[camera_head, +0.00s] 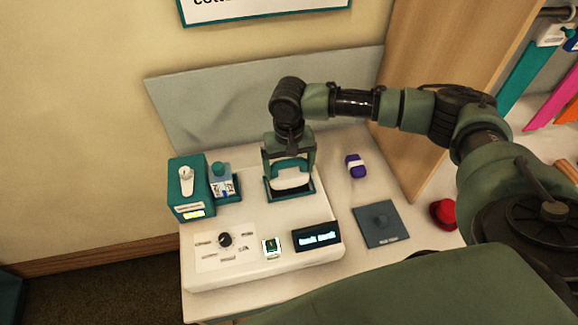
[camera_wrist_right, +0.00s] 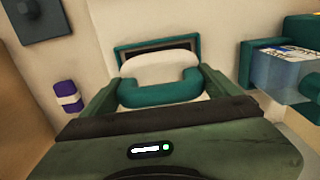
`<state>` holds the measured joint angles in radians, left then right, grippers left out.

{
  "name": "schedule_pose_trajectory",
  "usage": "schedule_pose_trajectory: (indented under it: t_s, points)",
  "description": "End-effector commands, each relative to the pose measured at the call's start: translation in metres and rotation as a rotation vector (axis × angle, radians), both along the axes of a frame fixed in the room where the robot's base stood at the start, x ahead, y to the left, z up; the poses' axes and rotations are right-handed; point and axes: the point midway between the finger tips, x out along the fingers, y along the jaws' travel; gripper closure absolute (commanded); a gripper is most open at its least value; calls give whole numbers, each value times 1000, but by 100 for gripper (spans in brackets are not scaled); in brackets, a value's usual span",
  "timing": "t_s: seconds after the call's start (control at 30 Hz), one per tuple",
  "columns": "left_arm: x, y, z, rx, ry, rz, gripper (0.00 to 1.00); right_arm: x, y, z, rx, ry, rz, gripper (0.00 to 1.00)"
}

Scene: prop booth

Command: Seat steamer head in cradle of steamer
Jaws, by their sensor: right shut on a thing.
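The steamer head, white with a teal looped handle, is in my right gripper (camera_head: 288,165). Its white body (camera_head: 293,180) is low over the steamer's top, and it also shows in the right wrist view (camera_wrist_right: 160,68). The right gripper's fingers (camera_wrist_right: 158,90) are shut on the handle, one at each side. The cradle, a teal frame with a dark recess (camera_wrist_right: 155,47), lies directly beyond and partly hidden by the head. Its teal rim (camera_head: 268,193) shows around the head. I cannot tell whether the head touches it. The steamer (camera_head: 265,210) is a white console. My left gripper is not in view.
Left of the cradle stand a teal box (camera_head: 186,200) and a clear blue tank (camera_head: 224,186). A purple, white-banded item (camera_head: 355,167), a grey-blue pad (camera_head: 372,236) and a red object (camera_head: 444,213) are to the right. A panel (camera_head: 250,95) stands behind.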

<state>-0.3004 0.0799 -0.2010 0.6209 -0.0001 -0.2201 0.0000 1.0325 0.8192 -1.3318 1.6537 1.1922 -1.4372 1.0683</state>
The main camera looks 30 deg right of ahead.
Motion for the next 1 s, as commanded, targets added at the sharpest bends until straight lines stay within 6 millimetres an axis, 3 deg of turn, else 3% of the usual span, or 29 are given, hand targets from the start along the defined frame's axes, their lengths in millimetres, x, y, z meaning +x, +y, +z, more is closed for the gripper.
schedule_pose_trajectory:
  t_s: [0.6, 1.0]
  points:
    - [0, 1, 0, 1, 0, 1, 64, 0, 0, -16, 1, -1, 1, 82]
    - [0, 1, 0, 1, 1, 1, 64, 1, 0, -16, 1, -1, 0, 82]
